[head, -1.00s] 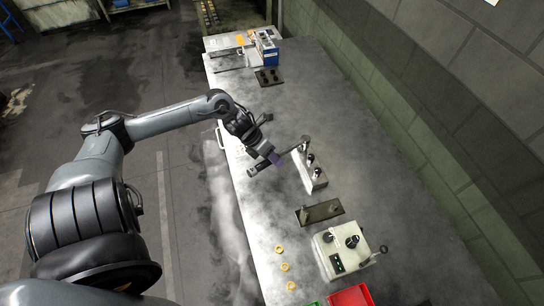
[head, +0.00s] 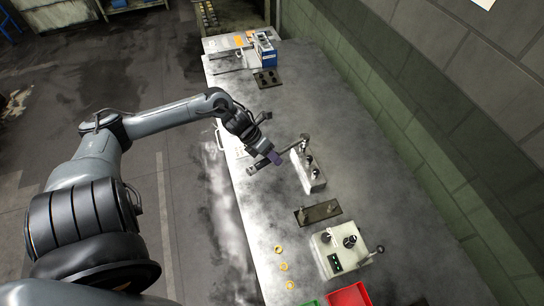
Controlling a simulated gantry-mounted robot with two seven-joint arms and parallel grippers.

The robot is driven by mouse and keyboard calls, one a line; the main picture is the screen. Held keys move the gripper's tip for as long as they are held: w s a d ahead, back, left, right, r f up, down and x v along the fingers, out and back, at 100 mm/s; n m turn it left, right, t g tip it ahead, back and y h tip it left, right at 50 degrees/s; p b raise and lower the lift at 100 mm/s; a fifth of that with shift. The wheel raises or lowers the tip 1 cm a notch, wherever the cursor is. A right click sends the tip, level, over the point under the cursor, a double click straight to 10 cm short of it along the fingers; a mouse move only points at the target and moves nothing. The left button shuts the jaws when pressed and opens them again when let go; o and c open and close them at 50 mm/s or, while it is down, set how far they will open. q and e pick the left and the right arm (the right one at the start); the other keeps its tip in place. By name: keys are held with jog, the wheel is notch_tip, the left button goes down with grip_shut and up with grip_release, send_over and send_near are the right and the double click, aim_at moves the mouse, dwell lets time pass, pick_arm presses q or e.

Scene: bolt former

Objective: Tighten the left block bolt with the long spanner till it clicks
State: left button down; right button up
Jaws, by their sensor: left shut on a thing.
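The grey bolt block (head: 312,181) stands on the bench, with several dark bolt heads or knobs along its top. The long spanner (head: 290,150) runs from my left gripper up to the block's far end. Its head (head: 304,138) is over the bolt there and hides it; I cannot tell how fully it is seated. The handle's dark end (head: 252,169) sticks out past the gripper. My right gripper is not in view.
Nearer on the bench are a dark plate with pegs (head: 318,212), a pale control box (head: 341,252) with knobs and a side lever, several yellow rings (head: 283,267) and a red tray (head: 348,295). A blue unit (head: 264,50) stands far off. The right side is clear.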

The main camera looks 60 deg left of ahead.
pick_arm(q)
jog(key=shift+r+p, duration=1.3)
jog(key=shift+r, duration=0.3)
jog(key=shift+d, duration=0.1)
